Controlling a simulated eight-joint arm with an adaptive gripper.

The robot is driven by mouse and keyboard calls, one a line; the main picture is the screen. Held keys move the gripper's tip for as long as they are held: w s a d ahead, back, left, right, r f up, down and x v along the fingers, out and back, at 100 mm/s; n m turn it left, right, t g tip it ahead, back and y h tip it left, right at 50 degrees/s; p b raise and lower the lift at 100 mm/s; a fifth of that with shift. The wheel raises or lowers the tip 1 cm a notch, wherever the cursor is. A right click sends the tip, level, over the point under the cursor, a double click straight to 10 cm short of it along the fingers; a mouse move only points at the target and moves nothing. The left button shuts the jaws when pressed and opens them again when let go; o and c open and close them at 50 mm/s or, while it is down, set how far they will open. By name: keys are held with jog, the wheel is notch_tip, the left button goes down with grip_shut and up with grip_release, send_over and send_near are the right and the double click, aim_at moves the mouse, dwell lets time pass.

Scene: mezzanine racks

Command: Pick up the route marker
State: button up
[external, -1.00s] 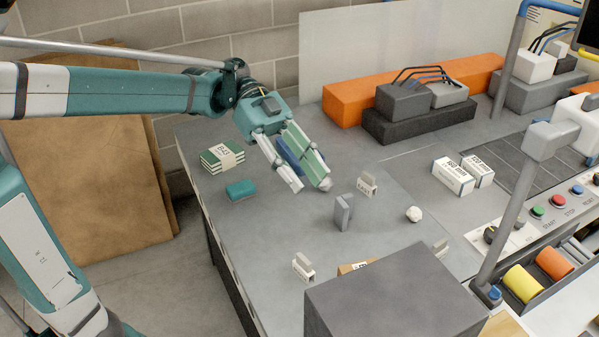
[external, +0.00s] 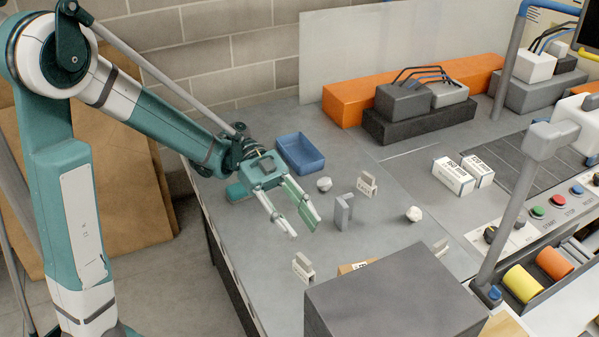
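I cannot tell for certain which object is the route marker. A small upright pale marker with dark lettering (external: 367,185) stands on the grey table right of my gripper. Similar small pale pieces stand nearer the front (external: 303,266) and at the right, partly hidden by a box (external: 440,248). A plain grey upright block (external: 343,212) stands between my gripper and the lettered marker. My gripper (external: 303,228) is open, fingers pointing down and to the right, with nothing seen between them. It is left of the grey block and apart from it.
A blue tray (external: 302,166) lies behind my gripper. White lumps lie near it (external: 324,184) and farther right (external: 413,214). A teal block (external: 238,192) is beside my wrist. A large grey box (external: 395,290) blocks the front. White cartons (external: 453,177) stand at right.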

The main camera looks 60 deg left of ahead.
aim_at(301, 253)
notch_tip(301, 253, down, 11)
jog(key=shift+f, duration=0.2)
jog(key=shift+d, duration=0.1)
dwell(0.4)
jog(key=shift+b+x, duration=0.3)
jog(key=shift+x, duration=0.9)
jog(key=shift+b+x, duration=0.85)
jog(key=shift+x, duration=1.8)
jog(key=shift+w, duration=0.1)
grip_shut()
